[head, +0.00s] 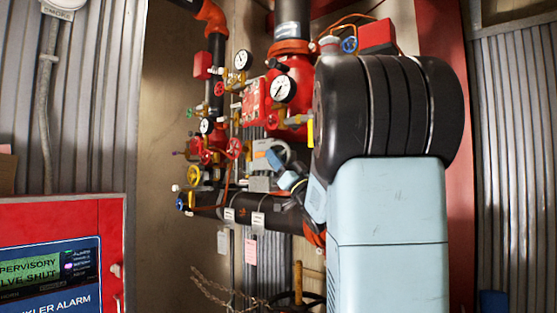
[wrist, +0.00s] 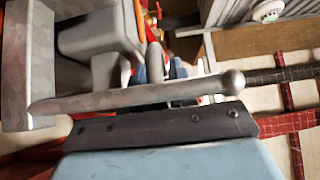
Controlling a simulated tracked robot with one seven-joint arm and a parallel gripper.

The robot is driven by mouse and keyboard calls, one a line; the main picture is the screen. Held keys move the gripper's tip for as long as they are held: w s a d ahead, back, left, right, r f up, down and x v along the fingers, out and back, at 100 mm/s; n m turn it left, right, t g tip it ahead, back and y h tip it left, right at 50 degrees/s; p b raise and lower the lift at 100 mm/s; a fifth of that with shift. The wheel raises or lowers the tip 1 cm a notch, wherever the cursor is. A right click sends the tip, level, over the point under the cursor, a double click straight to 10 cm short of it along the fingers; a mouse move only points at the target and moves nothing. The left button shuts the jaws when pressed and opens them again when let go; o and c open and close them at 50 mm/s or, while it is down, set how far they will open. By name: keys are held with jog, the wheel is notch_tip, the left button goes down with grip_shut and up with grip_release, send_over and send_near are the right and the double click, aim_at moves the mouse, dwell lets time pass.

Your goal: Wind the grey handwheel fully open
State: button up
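No whole grey handwheel is clear in either view. In the wrist view, a mottled grey metal bar with a ball end (wrist: 140,98) runs from a grey block at the left; I cannot tell whether it is part of the handwheel. A dark bolted plate of my gripper (wrist: 165,124) lies just below the bar; contact is unclear. In the head view, my gripper (head: 277,163) is small beside a grey housing (head: 262,153) on the riser pipework, and my arm covers the area to its right. The opening between the fingers is not visible.
Red pipework carries gauges (head: 284,89) and small handwheels, including yellow (head: 193,175) and red (head: 234,148) ones. A black horizontal pipe (head: 212,207) runs below. A chain (head: 215,290) hangs low. A red alarm panel (head: 60,213) reading "SUPERVISORY VALVE SHUT" in part stands at lower left.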

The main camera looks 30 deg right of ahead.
jog(key=shift+c, duration=0.3)
grip_shut()
jog(key=shift+g, duration=0.3)
jog(key=shift+s+g+h, duration=0.1)
jog(key=shift+g+h, duration=0.4)
jog(key=shift+g, duration=0.7)
jog(key=shift+s+d+g+h, duration=0.1)
jog(key=shift+g+h, duration=0.7)
jog(key=shift+g, duration=1.3)
jog(key=shift+o, duration=0.3)
grip_release()
